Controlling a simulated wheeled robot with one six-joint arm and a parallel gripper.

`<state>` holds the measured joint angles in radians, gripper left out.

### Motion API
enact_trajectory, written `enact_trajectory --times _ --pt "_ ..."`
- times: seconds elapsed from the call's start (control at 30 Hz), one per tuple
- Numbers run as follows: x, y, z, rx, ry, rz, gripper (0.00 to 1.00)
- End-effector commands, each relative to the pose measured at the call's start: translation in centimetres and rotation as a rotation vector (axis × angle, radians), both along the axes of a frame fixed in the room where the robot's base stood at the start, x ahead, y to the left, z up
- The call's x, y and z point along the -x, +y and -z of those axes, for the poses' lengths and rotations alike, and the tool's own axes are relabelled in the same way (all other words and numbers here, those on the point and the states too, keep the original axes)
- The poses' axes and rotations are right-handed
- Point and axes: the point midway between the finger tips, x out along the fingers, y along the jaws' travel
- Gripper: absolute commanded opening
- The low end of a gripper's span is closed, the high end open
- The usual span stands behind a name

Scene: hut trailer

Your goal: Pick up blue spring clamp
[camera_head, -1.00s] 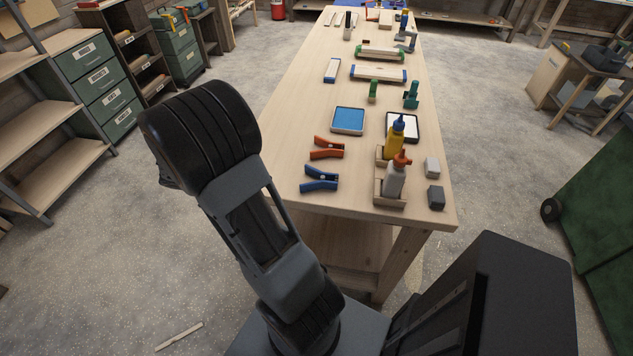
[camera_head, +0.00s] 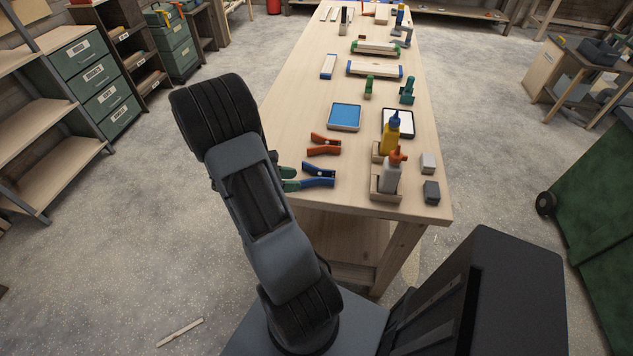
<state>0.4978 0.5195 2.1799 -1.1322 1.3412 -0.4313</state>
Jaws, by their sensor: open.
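The blue spring clamp (camera_head: 320,172) lies on the near left part of the wooden table, in front of the orange spring clamp (camera_head: 324,146). My gripper (camera_head: 299,179) shows only as two green finger ends, coming out from behind my own arm at the blue clamp's left end. The fingers are apart, so it is open. The rest of the gripper is hidden by the arm. I cannot tell whether the fingers touch the blue clamp.
Right of the clamps stand a yellow bottle (camera_head: 391,137) and a grey bottle with an orange cap (camera_head: 391,175) in wooden holders. A blue tray (camera_head: 345,117) lies farther back. Two small grey blocks are near the right edge. The wooden table (camera_head: 345,200) is bare in front of the clamp.

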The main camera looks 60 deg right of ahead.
Motion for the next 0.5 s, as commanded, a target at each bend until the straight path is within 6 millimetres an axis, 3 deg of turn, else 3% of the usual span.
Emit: enact_trajectory --times 0.2,0.5 --pt "2.1 -1.9 1.2 -0.003 0.004 0.006 0.40" --pt "3.0 -2.9 1.9 -0.001 0.001 0.001 0.40"
